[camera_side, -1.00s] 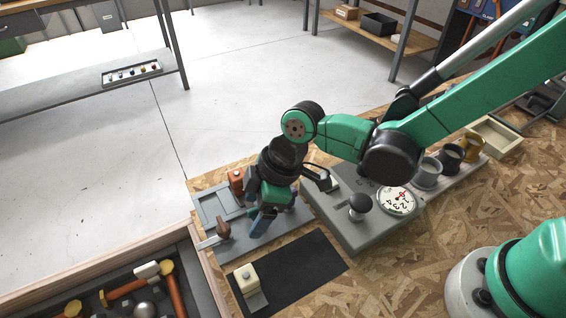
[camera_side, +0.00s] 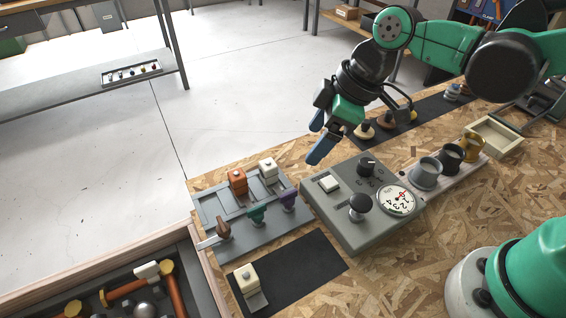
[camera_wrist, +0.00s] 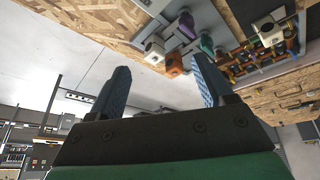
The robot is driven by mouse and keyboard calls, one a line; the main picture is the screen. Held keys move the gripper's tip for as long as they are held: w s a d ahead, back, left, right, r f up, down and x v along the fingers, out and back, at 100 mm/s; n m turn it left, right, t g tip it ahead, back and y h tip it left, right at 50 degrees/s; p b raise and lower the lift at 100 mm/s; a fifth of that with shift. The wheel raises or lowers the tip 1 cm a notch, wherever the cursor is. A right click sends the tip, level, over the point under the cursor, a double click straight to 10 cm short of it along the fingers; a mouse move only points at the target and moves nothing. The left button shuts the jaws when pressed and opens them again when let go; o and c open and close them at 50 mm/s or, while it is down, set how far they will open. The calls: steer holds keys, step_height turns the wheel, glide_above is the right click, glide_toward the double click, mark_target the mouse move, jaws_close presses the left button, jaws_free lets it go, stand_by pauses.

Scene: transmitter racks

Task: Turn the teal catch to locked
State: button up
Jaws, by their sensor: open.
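The teal catch (camera_side: 257,214) stands on a grey panel (camera_side: 262,238), between a brown catch (camera_side: 223,229) on its left and a purple catch (camera_side: 289,199) on its right. The teal catch also shows in the wrist view (camera_wrist: 206,44). I cannot tell from these frames whether it is locked. My gripper (camera_side: 314,142) is open and empty, raised above and behind the panel, to the right of the catches. Its two blue fingers show apart in the wrist view (camera_wrist: 160,88).
An orange block (camera_side: 238,181) and a white block (camera_side: 268,170) stand on the panel behind the catches. A grey box with a black knob (camera_side: 359,204) and dial (camera_side: 397,200) stands at right. A black mat (camera_side: 305,272) with a cream block (camera_side: 247,280) lies in front.

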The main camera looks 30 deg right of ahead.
steer(key=s+d+r+m+t+h, duration=0.2)
steer(key=s+d+m+t+h, duration=0.1)
steer(key=d+m, duration=0.7)
steer(key=shift+s+d+m+t, duration=0.3)
steer(key=shift+d+t, duration=0.1)
steer(key=shift+d, duration=0.35)
stand_by(0.6)
